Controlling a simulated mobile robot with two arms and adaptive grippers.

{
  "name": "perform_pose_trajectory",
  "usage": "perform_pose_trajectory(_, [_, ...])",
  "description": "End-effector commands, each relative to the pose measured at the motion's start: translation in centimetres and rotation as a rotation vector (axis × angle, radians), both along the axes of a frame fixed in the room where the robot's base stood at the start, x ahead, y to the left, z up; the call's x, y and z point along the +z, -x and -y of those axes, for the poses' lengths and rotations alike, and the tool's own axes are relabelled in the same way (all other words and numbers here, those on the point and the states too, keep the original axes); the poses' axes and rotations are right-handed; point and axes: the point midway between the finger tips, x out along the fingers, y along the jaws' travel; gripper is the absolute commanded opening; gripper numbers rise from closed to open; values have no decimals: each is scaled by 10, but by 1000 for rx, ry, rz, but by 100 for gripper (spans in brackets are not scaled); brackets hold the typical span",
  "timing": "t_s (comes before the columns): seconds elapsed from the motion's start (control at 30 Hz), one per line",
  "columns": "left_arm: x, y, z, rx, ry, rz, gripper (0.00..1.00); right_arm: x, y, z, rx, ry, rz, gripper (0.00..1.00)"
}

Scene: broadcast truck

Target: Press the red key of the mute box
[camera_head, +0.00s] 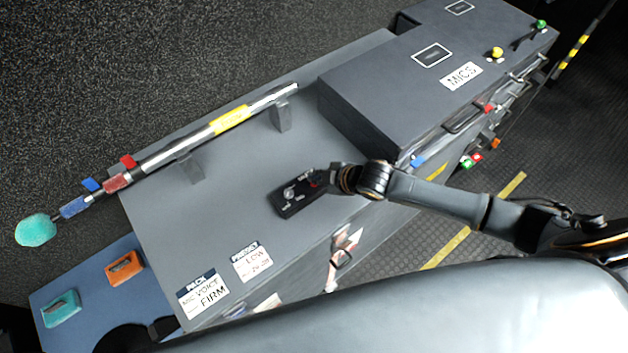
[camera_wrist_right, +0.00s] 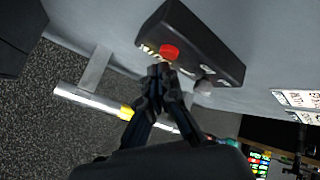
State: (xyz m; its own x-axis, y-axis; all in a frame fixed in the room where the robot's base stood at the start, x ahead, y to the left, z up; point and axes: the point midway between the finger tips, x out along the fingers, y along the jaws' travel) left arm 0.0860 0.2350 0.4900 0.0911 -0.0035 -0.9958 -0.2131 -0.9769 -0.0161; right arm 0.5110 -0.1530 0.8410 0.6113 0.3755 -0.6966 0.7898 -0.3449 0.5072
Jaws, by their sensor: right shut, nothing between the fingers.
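The mute box (camera_head: 289,207) is a small black box on the grey desk top, with a silver lever on it. It also shows in the right wrist view (camera_wrist_right: 208,46), where its round red key (camera_wrist_right: 169,51) is near one end. My right gripper (camera_head: 326,180) is over that end of the box and partly hides it. In the right wrist view the gripper (camera_wrist_right: 160,73) is shut and empty, its tips close beside the red key. I cannot tell whether they touch it. My left gripper is not in view.
A boom pole (camera_head: 195,146) with a teal tip lies on two stands behind the box. A large grey case (camera_head: 400,95) marked MICS stands to the right. Label cards (camera_head: 203,292) lie at the desk's front left. A blue shelf (camera_head: 95,290) holds orange and teal blocks.

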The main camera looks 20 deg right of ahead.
Motion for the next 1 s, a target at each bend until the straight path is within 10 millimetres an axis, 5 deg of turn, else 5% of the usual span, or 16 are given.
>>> perform_pose_trajectory(1.0, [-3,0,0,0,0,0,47,-9,0,0,-1,1,0,0])
